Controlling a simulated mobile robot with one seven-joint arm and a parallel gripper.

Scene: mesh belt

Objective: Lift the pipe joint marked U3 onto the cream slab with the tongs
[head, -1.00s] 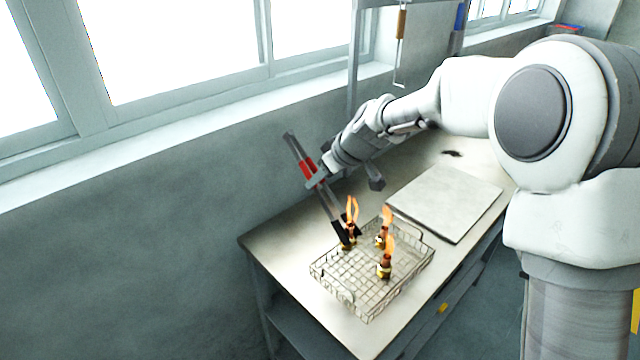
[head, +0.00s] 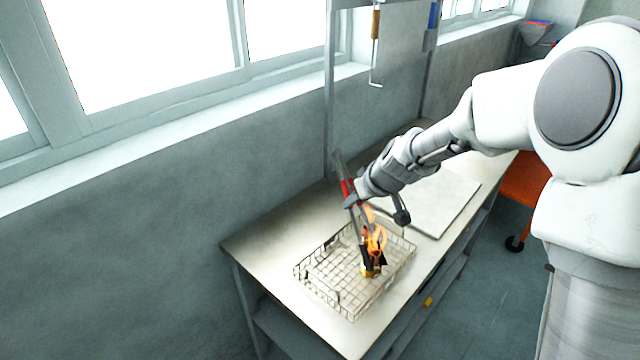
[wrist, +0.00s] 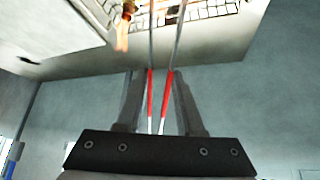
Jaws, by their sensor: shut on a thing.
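My gripper (head: 352,196) is shut on the red-handled tongs (wrist: 150,95). The tongs slant down over the wire basket (head: 318,283), with their dark tips among the flaming pipe joints. One brass-and-copper pipe joint (head: 369,270) shows at the front of this cluster; flames and tongs cover the others. Whether a joint is between the tips is hard to tell. No U3 mark is readable. The cream slab (head: 446,204) lies flat behind and right of the basket, partly hidden by my arm. In the wrist view, a flame (wrist: 121,36) shows left of the tongs.
The basket stands on a pale bench (head: 262,243) against a grey wall. The bench's front edge runs along the right of the basket. A hanging tool with a brown handle (head: 376,24) is above the bench. An orange object (head: 524,180) stands at the right.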

